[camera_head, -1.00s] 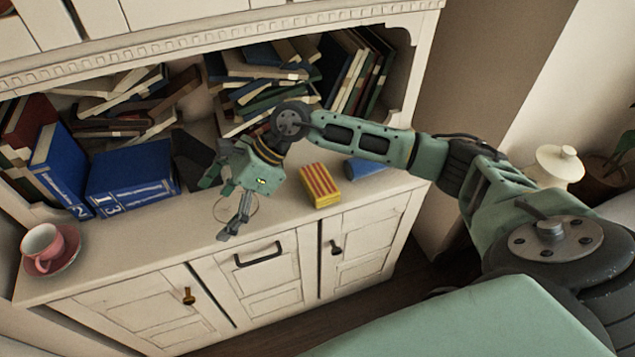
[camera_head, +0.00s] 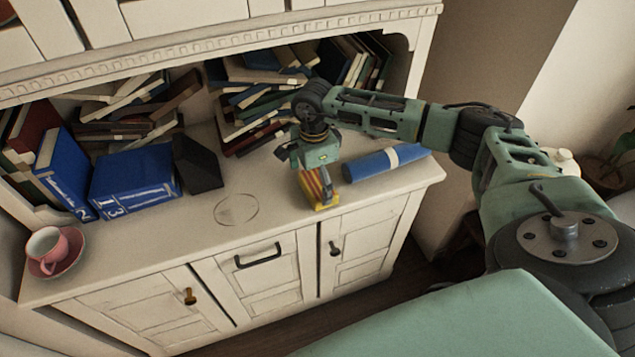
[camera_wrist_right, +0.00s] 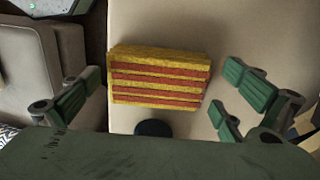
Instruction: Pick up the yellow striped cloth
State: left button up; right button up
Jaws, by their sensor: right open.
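The yellow striped cloth (camera_head: 326,206), a folded block with red stripes, lies on the cabinet top near its front edge. The gripper (camera_wrist_right: 165,98) also shows open and empty in the wrist view. I cannot tell whether the fingertips reach down beside the cloth. My left gripper is not in view.
A black block (camera_head: 196,165), blue books (camera_head: 135,180) and piled books (camera_head: 262,95) stand behind and left. A pink cup (camera_head: 47,249) is far left.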

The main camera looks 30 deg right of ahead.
jog(key=shift+f, duration=0.75)
jog(key=shift+c, duration=0.5)
jog(key=c, duration=0.7)
jog(key=shift+r, duration=0.1)
